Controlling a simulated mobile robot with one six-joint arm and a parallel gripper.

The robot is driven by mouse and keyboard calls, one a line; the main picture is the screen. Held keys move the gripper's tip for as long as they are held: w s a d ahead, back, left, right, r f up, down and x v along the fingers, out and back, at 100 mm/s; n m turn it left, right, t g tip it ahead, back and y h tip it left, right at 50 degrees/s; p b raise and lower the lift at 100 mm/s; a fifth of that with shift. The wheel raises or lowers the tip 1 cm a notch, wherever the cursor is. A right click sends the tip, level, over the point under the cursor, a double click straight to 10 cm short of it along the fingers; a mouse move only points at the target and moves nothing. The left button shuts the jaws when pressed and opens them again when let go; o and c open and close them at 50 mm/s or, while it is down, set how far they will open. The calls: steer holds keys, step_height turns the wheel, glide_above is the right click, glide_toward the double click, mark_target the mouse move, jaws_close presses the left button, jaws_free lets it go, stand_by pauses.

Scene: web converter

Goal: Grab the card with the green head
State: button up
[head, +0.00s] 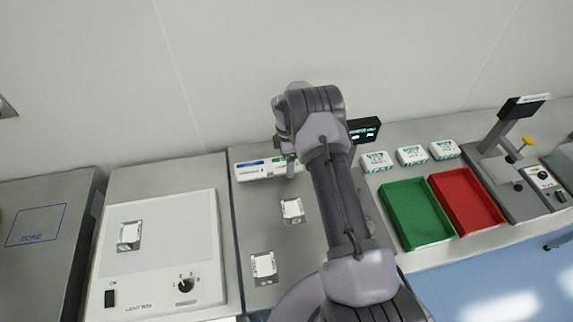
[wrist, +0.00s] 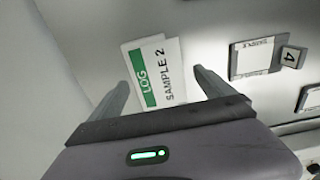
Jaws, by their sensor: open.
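The card with the green head (wrist: 160,72) reads "LOG" and "SAMPLE 2" in the wrist view. It lies between the two fingers of my gripper (wrist: 161,82), which are open, with gaps to both sides of the card. Another white edge shows beside it, partly covered, so I cannot tell what it belongs to. In the head view, a green-marked white piece (head: 281,167) lies at the back of the bench, next to a blue-marked one (head: 250,170). My gripper (head: 288,156) is just over the green-marked piece and partly hides it.
White sample pieces on small plates lie on the bench (head: 292,210) (head: 263,266) and on the light box (head: 130,235). A green tray (head: 393,215) and a red tray (head: 484,224) stand to the right, with white boxes (head: 411,155) behind. The wall is close behind.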

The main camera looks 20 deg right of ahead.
steer(key=c, duration=1.4)
steer(key=shift+r, duration=0.1)
